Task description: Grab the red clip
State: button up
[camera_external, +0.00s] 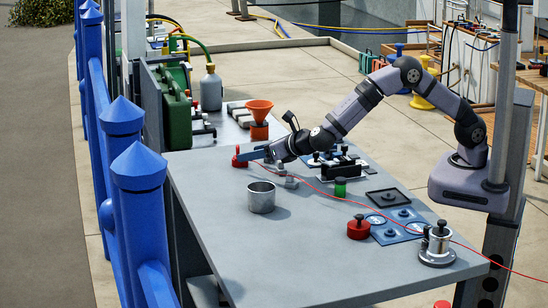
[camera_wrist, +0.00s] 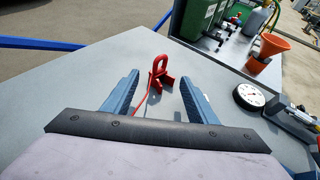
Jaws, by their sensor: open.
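The red clip (camera_wrist: 159,74) stands on the grey table in the wrist view, with a loop at its top and spread feet below. A thin red line runs from it towards my gripper. My gripper (camera_wrist: 161,83) is open, with one blue finger on each side of the clip in the picture and clear space on both sides. In the external view my gripper (camera_external: 255,154) is low over the far left part of the table, with a small red object (camera_external: 240,161), apparently the clip, at its tips. I cannot tell the exact height gap.
A metal cup (camera_external: 261,198) stands on the table nearer the camera. A white dial (camera_wrist: 249,96) and an orange funnel (camera_external: 259,112) are close by. A red line (camera_external: 330,194) crosses the table. A red knobbed piece (camera_external: 359,229) lies farther right. The table's left side is clear.

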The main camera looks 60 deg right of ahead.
jog(key=shift+p+x, duration=0.85)
jog(key=shift+x, duration=1.75)
jog(key=shift+a+f, duration=0.15)
jog(key=c, duration=1.1)
